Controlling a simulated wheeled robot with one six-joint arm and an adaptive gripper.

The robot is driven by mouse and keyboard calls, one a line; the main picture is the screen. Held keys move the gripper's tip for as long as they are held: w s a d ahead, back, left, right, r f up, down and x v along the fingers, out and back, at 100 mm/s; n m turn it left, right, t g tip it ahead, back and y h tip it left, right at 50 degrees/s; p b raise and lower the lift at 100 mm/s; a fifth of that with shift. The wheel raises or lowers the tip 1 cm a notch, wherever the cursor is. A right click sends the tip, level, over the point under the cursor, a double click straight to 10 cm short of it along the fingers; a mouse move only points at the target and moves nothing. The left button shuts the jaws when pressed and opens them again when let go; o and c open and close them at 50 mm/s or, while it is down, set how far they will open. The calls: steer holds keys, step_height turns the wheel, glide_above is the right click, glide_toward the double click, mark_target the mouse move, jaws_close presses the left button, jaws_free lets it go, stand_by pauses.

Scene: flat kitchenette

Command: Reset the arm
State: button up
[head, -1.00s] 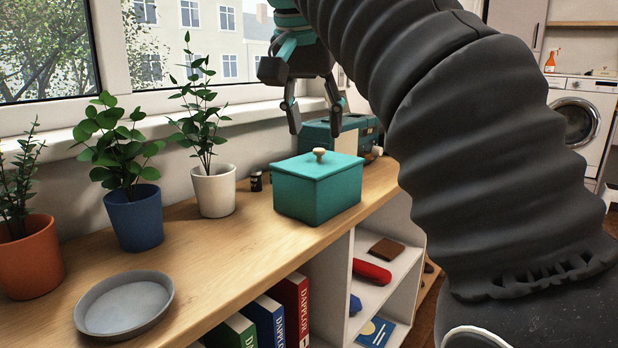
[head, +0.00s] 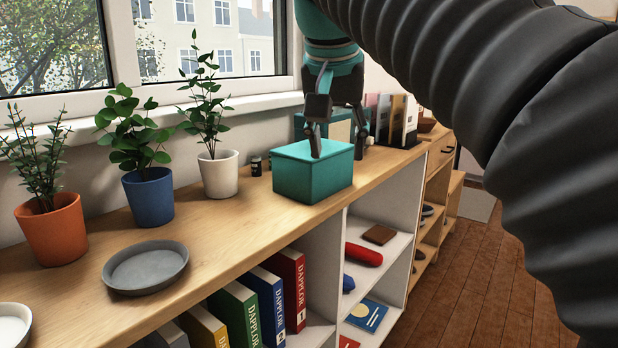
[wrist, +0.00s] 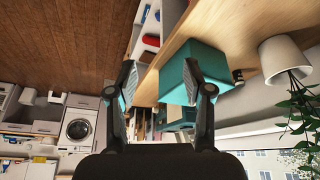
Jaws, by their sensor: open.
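My gripper (head: 338,142) is open, its two dark fingers pointing down and apart with nothing between them. In the head view it overlaps the upper right part of the teal box (head: 300,182) on the wooden counter. A finger covers part of the lid, and I cannot see the knob. In the wrist view my gripper (wrist: 159,80) also shows spread and empty. The teal box (wrist: 200,62) appears there beyond the right finger, and I cannot tell how far apart they are.
Potted plants in orange (head: 52,230), blue (head: 149,198) and white (head: 219,176) pots line the window side of the wooden counter (head: 215,228). A grey dish (head: 146,267) lies in front. Books (head: 290,285) and a red case (head: 364,254) sit on shelves below. Floor (head: 465,285) at right is clear.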

steer(key=s+d+f, duration=0.4)
steer(key=s+f, duration=0.1)
steer(key=f, duration=0.5)
steer(key=s+d+f+n, duration=0.1)
steer(key=s+d+f, duration=0.3)
steer(key=f, duration=0.7)
steer(key=s+d+f+n+t+y, duration=0.1)
steer(key=s+d+f, duration=0.2)
steer(key=s+f, duration=0.4)
step_height(320, 180, down, 4)
steer(key=shift+d+r, duration=0.25)
steer(key=shift+d, duration=0.15)
steer(key=shift+s, duration=0.1)
steer(key=shift+c, duration=0.3)
